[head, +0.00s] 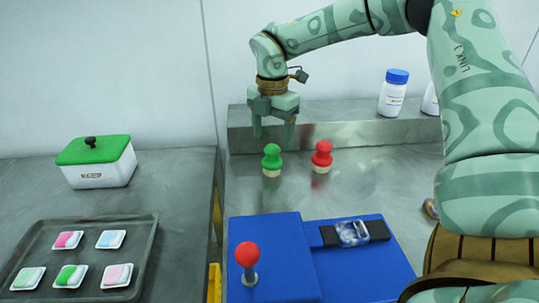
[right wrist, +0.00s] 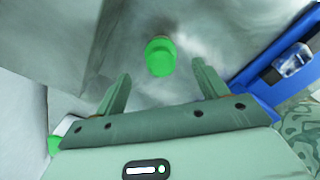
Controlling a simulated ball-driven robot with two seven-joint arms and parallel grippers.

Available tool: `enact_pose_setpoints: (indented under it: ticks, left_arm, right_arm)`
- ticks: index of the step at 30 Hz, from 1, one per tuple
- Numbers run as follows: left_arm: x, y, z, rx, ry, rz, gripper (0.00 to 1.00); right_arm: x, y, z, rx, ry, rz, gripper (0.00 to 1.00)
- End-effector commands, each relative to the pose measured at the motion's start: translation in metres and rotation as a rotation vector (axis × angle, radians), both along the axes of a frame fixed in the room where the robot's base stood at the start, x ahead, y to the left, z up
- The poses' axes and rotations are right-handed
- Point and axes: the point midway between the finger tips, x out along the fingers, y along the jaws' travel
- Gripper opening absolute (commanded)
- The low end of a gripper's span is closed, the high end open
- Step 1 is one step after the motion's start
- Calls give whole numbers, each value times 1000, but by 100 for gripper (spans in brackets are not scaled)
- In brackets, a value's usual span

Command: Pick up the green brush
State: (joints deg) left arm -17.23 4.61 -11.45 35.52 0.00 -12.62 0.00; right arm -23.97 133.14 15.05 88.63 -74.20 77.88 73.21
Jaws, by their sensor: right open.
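The green brush (head: 272,160) stands upright on the metal table, with a green knob handle and a pale base. It also shows in the right wrist view (right wrist: 160,57), ahead of and between the two fingers. A red brush (head: 321,157) of the same shape stands just to its right. My right gripper (head: 274,128) is open and empty, pointing down above the green brush and apart from it. In the wrist view its fingers (right wrist: 162,80) are spread wide. My left gripper is not in view.
A metal ledge (head: 330,137) runs behind the brushes, with a blue-capped bottle (head: 393,92) on it. In front are a blue box with a red-ball lever (head: 247,256) and a blue mat (head: 385,275). Left stand a green-lidded box (head: 100,170) and a tray (head: 140,240).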

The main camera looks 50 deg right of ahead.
Motion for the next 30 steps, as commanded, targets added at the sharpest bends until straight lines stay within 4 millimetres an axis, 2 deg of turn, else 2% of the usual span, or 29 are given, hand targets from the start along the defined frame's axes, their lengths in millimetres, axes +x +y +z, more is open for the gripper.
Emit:
enact_pose_setpoints:
  ticks: [1, 8, 15, 22, 23, 27, 28, 30]
  left_arm:
    - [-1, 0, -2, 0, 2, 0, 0]
    - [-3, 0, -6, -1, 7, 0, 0]
    - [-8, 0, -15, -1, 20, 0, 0]
    - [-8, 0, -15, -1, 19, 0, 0]
    - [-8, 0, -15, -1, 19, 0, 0]
    - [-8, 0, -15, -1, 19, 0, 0]
    - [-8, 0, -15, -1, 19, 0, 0]
    - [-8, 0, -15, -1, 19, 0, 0]
  right_arm:
    - [0, 0, -7, 2, 1, 1, 72]
    - [0, 1, -23, 2, 0, 1, 72]
    - [0, 1, -62, 2, 3, 1, 72]
    - [0, 1, -64, 1, -2, 0, 72]
    - [0, 1, -64, 1, -2, 0, 69]
    - [0, 1, -64, 1, -2, 0, 30]
    - [0, 1, -64, 0, -2, 0, 24]
    - [0, 1, -63, 0, -2, 0, 23]
